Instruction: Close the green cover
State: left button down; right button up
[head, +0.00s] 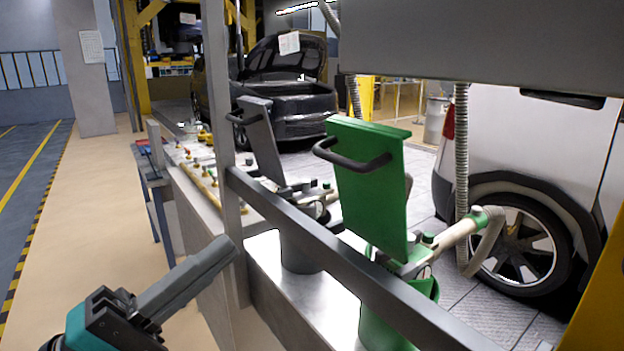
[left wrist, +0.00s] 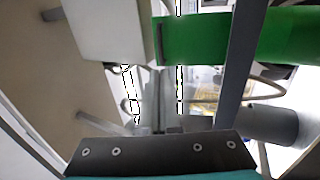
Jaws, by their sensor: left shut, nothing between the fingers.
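The green cover (head: 368,190) stands raised, nearly upright, above a green container (head: 385,325) in the head view. A dark bar handle (head: 350,160) is on its near face. Green surfaces also show at the top of the left wrist view; I cannot tell which part is the cover. My left gripper (head: 228,248) is at the lower left of the head view, shut and empty. It is apart from the cover, left of it and lower. A grey rail (head: 335,250) crosses in front of the container and hides part of it. My right gripper is not in view.
A similar grey cover (head: 262,140) stands raised over a grey container (head: 300,255) left of the green one. A grey post (head: 218,100) rises beside the rail. A hose (head: 485,240) and a white vehicle (head: 540,150) are at the right. The floor at left is clear.

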aim_at(332, 162)
pick_arm(q)
jog(key=p+x, duration=0.7)
jog(key=x, duration=0.5)
jog(key=shift+w+r, duration=0.15)
jog(key=shift+r, duration=0.05)
jog(key=shift+w+d+r+p, duration=0.1)
jog(key=shift+w+d+p, duration=0.2)
jog(key=shift+d, duration=0.25)
